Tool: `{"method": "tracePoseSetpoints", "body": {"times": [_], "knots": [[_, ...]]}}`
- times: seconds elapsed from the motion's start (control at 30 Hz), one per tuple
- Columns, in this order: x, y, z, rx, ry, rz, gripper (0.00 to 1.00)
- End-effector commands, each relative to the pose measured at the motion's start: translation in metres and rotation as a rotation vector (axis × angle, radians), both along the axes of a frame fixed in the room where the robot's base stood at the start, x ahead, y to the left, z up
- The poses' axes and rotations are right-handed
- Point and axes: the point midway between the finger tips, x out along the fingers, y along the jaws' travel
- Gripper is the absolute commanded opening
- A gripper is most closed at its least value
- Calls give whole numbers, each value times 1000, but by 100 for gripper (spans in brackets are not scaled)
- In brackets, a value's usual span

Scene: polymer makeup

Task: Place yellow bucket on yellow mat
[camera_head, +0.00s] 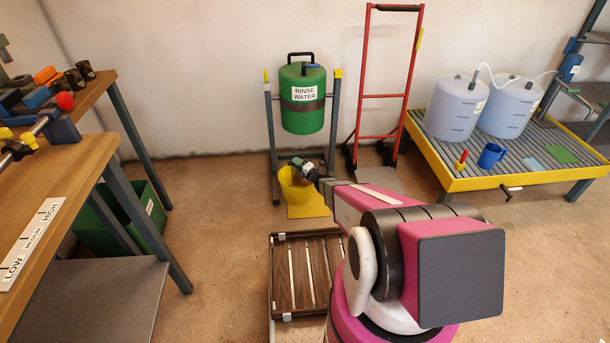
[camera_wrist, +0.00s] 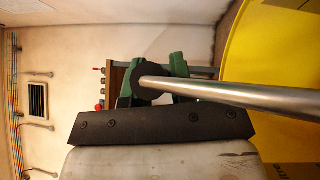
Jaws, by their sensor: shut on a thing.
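The yellow bucket (camera_head: 294,190) is in front of the green rinse water tank's stand, at the left part of the yellow mat (camera_head: 317,208). My gripper (camera_head: 302,166) is at the top of the bucket, shut on its handle. The wrist view shows my gripper (camera_wrist: 155,88) with green fingers around the dark end of a metal bar (camera_wrist: 225,97). The bucket's yellow wall (camera_wrist: 283,75) fills the right side there. The bucket hides part of the mat. I cannot tell whether the bucket's base touches the mat.
The green rinse water tank (camera_head: 302,117) hangs on a grey stand behind the bucket. A red hand truck (camera_head: 384,97) leans on the wall. A wooden slatted pallet (camera_head: 284,268) lies near my base. A workbench (camera_head: 72,172) stands left; a yellow-edged platform (camera_head: 520,180) with jugs stands right.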

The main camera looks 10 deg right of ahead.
Motion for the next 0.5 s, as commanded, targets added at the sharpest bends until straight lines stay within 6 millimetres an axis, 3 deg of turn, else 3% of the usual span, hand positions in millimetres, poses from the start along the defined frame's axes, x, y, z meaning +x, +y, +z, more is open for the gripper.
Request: {"method": "tracePoseSetpoints", "body": {"times": [0.23, 0.33, 0.5], "knots": [[-17, 33, 3, 2, -1, 1, 0], [-10, 26, -6, 1, -1, -2, 0], [11, -2, -27, 2, -1, -2, 0]]}}
